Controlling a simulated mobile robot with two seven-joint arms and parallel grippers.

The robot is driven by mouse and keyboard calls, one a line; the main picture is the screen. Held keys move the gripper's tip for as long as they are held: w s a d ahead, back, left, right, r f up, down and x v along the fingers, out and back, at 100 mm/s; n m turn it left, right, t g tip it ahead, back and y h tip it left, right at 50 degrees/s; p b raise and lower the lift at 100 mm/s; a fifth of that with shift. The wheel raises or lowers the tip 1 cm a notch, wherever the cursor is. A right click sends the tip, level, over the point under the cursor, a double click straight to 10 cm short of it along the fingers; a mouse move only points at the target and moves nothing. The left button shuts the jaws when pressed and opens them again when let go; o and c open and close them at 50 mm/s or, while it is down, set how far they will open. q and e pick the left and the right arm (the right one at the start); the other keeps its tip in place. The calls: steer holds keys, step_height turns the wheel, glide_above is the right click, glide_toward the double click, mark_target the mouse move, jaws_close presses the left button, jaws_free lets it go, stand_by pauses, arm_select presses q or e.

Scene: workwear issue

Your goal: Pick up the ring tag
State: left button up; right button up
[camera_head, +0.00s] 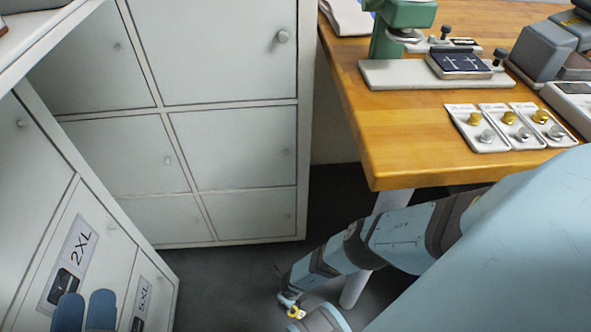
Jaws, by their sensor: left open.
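I cannot make out the ring tag with certainty. A small yellow ring-like piece (294,311) shows low in the middle, by the bend of my right arm; I cannot tell whether it is the ring tag or part of the arm. My left gripper (85,311) shows as two dark blue fingertips at the bottom left edge, in front of the drawer marked 2XL. It is open, with a narrow gap and nothing visible between the tips. My right arm crosses the lower right, and its gripper is out of view.
Pale lockers (232,150) stand at the back, and labelled drawers (105,250) on the left. A wooden table (400,135) at the right bears a green press (392,30) and several plates with knobs. Dark floor (232,280) lies clear between.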

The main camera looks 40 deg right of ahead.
steer(key=f+b, duration=0.2)
steer(key=f, duration=0.1)
steer(key=f+b, duration=0.3)
steer(key=shift+s+a+f, duration=0.1)
steer(key=shift+s+f, duration=0.05)
steer(key=shift+s, duration=0.05)
steer(key=shift+f+b, duration=0.6)
step_height(320, 180, down, 5)
steer(key=b, duration=0.4)
steer(key=shift+s+r+b, duration=0.1)
steer(key=shift+s+b, duration=0.05)
steer(key=shift+b, duration=0.25)
steer(key=shift+f, duration=0.25)
arm_select(q)
steer(key=w+a+f+m+g+h, duration=0.1)
steer(key=w+f+m, duration=0.2)
steer(key=f+m, duration=0.2)
step_height(320, 180, down, 3)
steer(key=shift+a+r, duration=0.1)
steer(key=shift+a, duration=0.1)
arm_select(e)
steer(key=shift+c, duration=0.2)
steer(key=c, duration=1)
steer(key=shift+c, duration=0.2)
steer(key=shift+r, duration=0.2)
